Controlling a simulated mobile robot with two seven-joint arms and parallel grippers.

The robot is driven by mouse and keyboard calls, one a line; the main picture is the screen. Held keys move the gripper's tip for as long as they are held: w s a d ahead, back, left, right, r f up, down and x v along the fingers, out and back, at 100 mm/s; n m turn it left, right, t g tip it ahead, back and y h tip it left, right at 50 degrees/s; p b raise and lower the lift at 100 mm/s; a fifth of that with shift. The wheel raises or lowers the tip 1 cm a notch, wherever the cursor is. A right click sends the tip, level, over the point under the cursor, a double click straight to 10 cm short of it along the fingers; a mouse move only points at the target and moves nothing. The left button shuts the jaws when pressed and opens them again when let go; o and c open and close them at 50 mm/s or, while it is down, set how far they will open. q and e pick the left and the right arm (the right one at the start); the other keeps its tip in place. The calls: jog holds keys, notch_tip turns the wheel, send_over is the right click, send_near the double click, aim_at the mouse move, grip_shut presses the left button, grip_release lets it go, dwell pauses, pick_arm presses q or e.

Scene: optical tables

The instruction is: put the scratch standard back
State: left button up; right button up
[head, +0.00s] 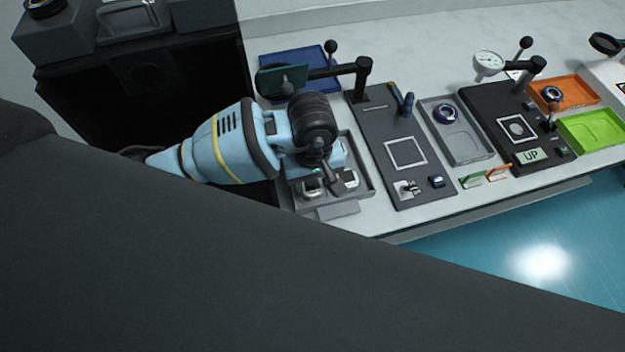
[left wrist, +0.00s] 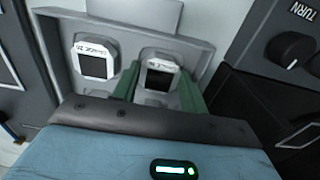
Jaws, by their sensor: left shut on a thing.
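My left gripper (left wrist: 158,85) has green fingers shut on a small white-framed square piece with a dark window, the scratch standard (left wrist: 160,77), at the near part of a grey tray (left wrist: 62,28). A similar white-framed piece (left wrist: 96,62) sits in the tray beside it, to the left in the left wrist view. In the head view the gripper (head: 312,190) is at the tray's front left, and the other piece (head: 348,179) shows to its right. I cannot tell whether the held piece touches the tray floor. My right gripper is not in view.
Right of the tray in the head view stands a dark stand (head: 385,150) with a post and arm. A second grey tray (head: 468,150), a gauge stand (head: 495,100), and orange (head: 580,90) and green (head: 600,130) trays follow. A blue tray (head: 285,62) lies behind.

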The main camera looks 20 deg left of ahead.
aim_at(313, 186)
pick_arm(q)
jog(key=shift+f, duration=0.2)
jog(key=o, duration=0.7)
jog(key=shift+r, duration=0.55)
notch_tip(313, 186, up, 11)
jog(key=shift+r, duration=0.15)
